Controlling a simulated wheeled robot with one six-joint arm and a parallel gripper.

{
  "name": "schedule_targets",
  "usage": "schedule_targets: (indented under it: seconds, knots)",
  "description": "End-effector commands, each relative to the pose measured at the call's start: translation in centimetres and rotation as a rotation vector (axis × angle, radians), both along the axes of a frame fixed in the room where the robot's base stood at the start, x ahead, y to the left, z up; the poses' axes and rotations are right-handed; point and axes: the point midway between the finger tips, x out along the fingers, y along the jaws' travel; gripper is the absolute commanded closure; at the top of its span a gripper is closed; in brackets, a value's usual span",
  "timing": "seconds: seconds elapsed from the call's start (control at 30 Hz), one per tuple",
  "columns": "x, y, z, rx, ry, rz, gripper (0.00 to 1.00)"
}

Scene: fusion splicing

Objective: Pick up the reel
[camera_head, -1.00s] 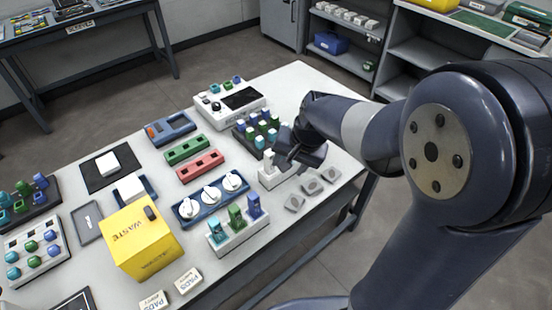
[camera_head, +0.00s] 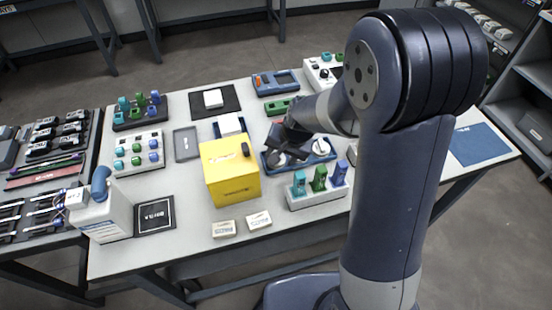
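A blue tray (camera_head: 270,170) holds round white reels, just behind the rack of upright coloured pieces. One reel (camera_head: 321,147) shows at the tray's right end. Another reel (camera_head: 277,159) at the left end is partly covered and in shadow. My gripper (camera_head: 287,147) is dark and points down over the left and middle part of the tray. Its fingertips are too small and dark to tell whether they are open or touch a reel.
A yellow waste box (camera_head: 230,172) stands just left of the tray. A white rack (camera_head: 318,198) with teal, green and blue pieces stands in front. A white bottle (camera_head: 101,212) is at the table's left end. Two small pads boxes (camera_head: 224,229) lie near the front edge.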

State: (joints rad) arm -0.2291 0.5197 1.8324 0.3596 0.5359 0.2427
Motion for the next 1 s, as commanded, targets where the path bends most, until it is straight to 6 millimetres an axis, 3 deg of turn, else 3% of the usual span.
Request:
schedule_targets:
  seconds: [0.13, 0.47, 0.73, 0.87, 1.0]
  knots:
    - [0.0, 0.0, 0.0, 0.000, 0.000, 0.000, 0.51]
    - [0.0, 0.0, 0.0, 0.000, 0.000, 0.000, 0.78]
    - [0.0, 0.0, 0.3, 0.000, 0.000, 0.000, 0.80]
    - [0.1, 0.0, 1.9, 0.001, -0.004, 0.000, 0.80]
    - [0.1, 0.0, 4.8, 0.001, -0.005, 0.001, 0.81]
